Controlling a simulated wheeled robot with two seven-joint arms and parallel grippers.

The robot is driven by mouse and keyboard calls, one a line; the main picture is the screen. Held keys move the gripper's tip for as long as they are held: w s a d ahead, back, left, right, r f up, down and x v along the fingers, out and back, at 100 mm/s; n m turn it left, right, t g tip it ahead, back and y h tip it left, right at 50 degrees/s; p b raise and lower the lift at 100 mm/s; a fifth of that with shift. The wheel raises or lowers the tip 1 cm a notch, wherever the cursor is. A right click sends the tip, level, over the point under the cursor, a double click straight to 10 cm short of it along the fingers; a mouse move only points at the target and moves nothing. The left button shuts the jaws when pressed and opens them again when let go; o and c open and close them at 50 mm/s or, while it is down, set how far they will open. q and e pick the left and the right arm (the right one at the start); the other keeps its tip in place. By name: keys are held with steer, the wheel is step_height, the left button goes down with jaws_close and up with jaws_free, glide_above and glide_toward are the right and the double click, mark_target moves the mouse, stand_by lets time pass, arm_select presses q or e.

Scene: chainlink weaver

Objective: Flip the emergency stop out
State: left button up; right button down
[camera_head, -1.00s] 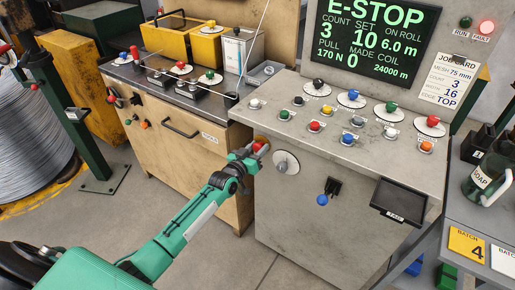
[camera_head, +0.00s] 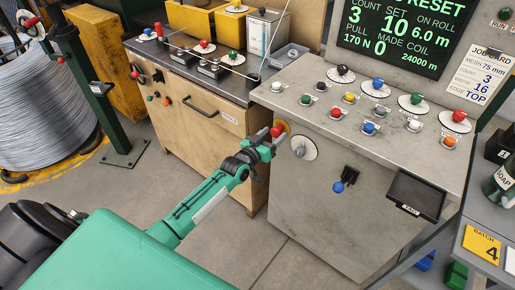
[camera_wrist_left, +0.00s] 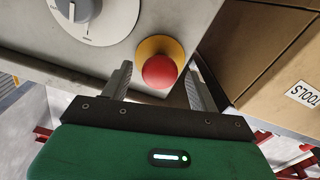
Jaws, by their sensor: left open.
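The emergency stop is a red mushroom button (camera_head: 276,131) on a yellow collar (camera_head: 286,126), on the front face of the grey console (camera_head: 330,195), near its left edge. It also shows in the left wrist view as a red button (camera_wrist_left: 159,71) on its yellow collar (camera_wrist_left: 166,45). My left gripper (camera_head: 268,139) is at the button. In the left wrist view the fingers of the left gripper (camera_wrist_left: 159,84) are open, one on each side of the button, with gaps visible. The console's screen (camera_head: 400,35) shows a line ending in "RESET". My right gripper is out of view.
A grey dial (camera_head: 304,148) sits just right of the button, and a blue-knobbed lever (camera_head: 338,187) is farther right. A wooden cabinet (camera_head: 205,150) stands close on the left. Coloured knobs fill the console top. The floor in front is clear.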

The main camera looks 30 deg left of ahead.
arm_select(q)
steer(key=s+a+b, duration=0.1)
steer(key=s+a, duration=0.1)
steer(key=s, duration=1)
steer(key=shift+s+a, duration=0.15)
steer(key=shift+a, duration=0.1)
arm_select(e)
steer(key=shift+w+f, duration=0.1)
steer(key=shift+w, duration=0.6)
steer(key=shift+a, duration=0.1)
